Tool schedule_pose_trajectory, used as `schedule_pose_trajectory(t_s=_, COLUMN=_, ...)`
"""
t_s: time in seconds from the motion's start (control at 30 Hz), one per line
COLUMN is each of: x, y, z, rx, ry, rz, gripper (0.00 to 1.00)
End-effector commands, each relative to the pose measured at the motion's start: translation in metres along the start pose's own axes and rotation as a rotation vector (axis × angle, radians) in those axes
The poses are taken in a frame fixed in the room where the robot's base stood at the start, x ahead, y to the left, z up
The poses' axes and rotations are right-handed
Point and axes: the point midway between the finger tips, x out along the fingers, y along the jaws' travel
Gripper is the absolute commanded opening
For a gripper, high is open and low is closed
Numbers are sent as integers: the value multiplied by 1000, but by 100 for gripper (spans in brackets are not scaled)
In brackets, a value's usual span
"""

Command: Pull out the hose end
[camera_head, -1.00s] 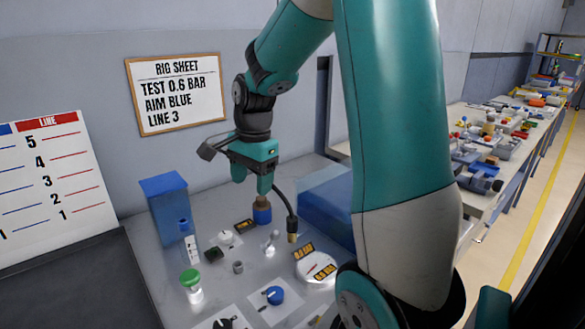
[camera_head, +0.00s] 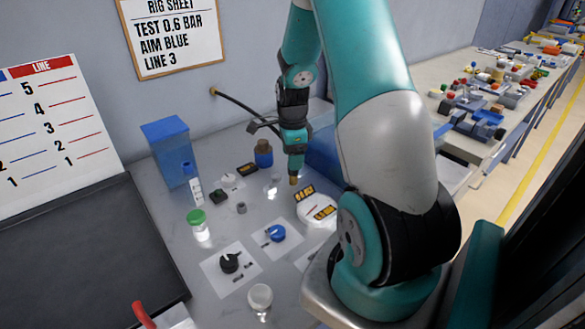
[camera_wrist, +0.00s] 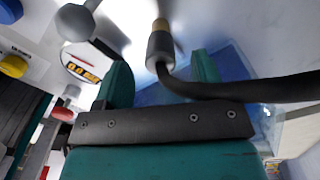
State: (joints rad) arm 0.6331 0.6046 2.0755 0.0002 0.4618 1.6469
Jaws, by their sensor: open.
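The black hose (camera_head: 240,103) comes out of the wall and runs behind my gripper. In the wrist view the hose end (camera_wrist: 160,48) lies between the open teal fingers of my gripper (camera_wrist: 162,70), and the hose bends off to the right. I cannot tell whether the fingers touch it or whether the tip sits in anything.
A brown bottle with a blue base (camera_head: 263,153) stands left of my gripper. A white round gauge (camera_head: 318,211) is close below right. A blue bin (camera_head: 324,160) is behind. Knobs, a green-capped jar (camera_head: 198,227) and a blue box (camera_head: 167,150) stand around the grey table.

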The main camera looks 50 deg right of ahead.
Motion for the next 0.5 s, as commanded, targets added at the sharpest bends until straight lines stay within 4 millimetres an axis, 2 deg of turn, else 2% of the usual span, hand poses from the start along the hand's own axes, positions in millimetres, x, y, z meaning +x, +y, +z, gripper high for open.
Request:
schedule_pose_trajectory(t_s=0.1, x=22, y=1, z=0, rx=-1, ry=0, rz=5, gripper=63)
schedule_pose_trajectory(t_s=0.2, x=36, y=0, z=0, rx=-1, ry=0, rz=3, gripper=63)
schedule_pose_trajectory(t_s=0.5, x=53, y=0, z=0, rx=-1, ry=0, rz=0, gripper=63)
